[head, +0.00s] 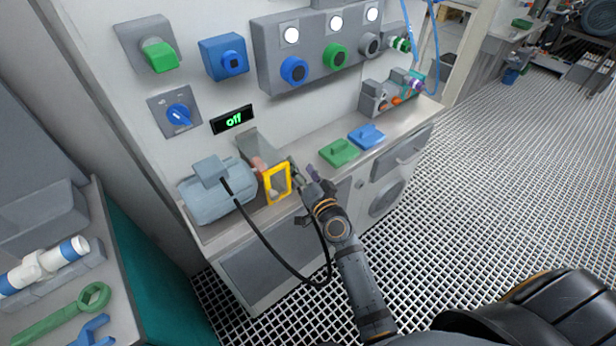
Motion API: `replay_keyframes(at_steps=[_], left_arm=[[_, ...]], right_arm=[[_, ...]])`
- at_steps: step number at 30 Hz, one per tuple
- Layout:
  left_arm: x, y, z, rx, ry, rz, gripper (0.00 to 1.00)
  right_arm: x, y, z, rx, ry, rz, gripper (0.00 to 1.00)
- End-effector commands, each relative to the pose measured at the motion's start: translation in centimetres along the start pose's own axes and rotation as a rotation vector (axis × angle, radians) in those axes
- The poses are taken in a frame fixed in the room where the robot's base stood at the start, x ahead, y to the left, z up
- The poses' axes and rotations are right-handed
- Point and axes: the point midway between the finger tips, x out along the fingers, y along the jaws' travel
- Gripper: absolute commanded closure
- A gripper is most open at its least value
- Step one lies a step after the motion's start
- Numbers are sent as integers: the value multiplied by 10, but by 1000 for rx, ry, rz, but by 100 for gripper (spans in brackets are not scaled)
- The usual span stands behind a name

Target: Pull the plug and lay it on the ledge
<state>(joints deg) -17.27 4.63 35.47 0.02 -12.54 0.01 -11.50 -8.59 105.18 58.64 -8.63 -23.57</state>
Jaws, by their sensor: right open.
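A black cable (262,239) leaves the box (209,168) on top of a grey-blue motor (217,201). It loops down in front of the cabinet and rises behind my right wrist, where its end is hidden. I cannot make out the plug clearly. My right gripper (304,178) is open over the front part of the metal ledge (310,143), just right of a yellow frame (277,184). Whether anything lies between its fingers is unclear. The wall above has a green-fronted fitting (159,56) and a blue socket-like box (232,61). My left gripper is out of view.
A green plate (339,152) and a blue plate (366,136) lie on the ledge, right of my gripper. A side bench with a green wrench (65,315) stands at left.

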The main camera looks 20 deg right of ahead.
Motion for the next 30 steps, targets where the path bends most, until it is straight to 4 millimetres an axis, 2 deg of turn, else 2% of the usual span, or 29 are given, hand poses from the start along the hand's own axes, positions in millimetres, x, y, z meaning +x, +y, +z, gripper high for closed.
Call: replay_keyframes(at_steps=[6,13,19,30], left_arm=[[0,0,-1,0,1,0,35],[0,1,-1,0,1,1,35],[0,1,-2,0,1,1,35],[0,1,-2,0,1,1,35]], right_arm=[[-55,2,4,4,-8,6,28],[-97,1,2,4,-6,4,28],[-110,0,1,1,-2,1,28],[-110,0,0,1,-1,1,28]])
